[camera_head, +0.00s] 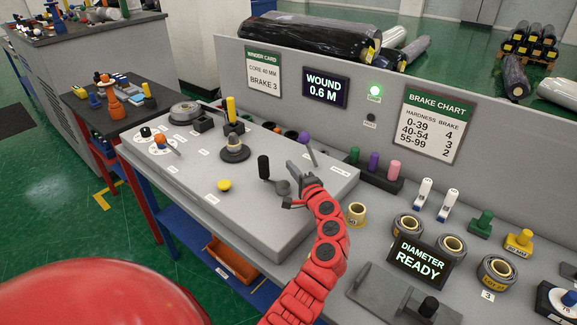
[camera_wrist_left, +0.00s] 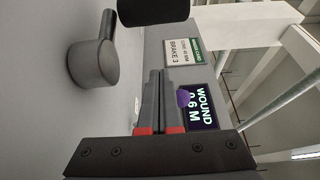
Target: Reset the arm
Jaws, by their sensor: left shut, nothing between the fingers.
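My left gripper (camera_head: 303,178) is at the end of my red arm, raised over the right part of the grey console (camera_head: 205,215). In the left wrist view its two grey fingers (camera_wrist_left: 161,74) lie together and hold nothing. A grey crank lever (camera_wrist_left: 92,62) and part of a black knob (camera_wrist_left: 153,10) show beyond the fingers. In the head view a black-handled lever (camera_head: 264,167) stands just left of the gripper. My right gripper is not in view.
A yellow button (camera_head: 224,185) and a black spindle (camera_head: 235,150) are on the console. A "DIAMETER READY" display (camera_head: 420,259) and several wound rolls stand to the right. The brake chart (camera_head: 437,124) and "WOUND 0.6 M" screen (camera_head: 325,87) are on the back panel.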

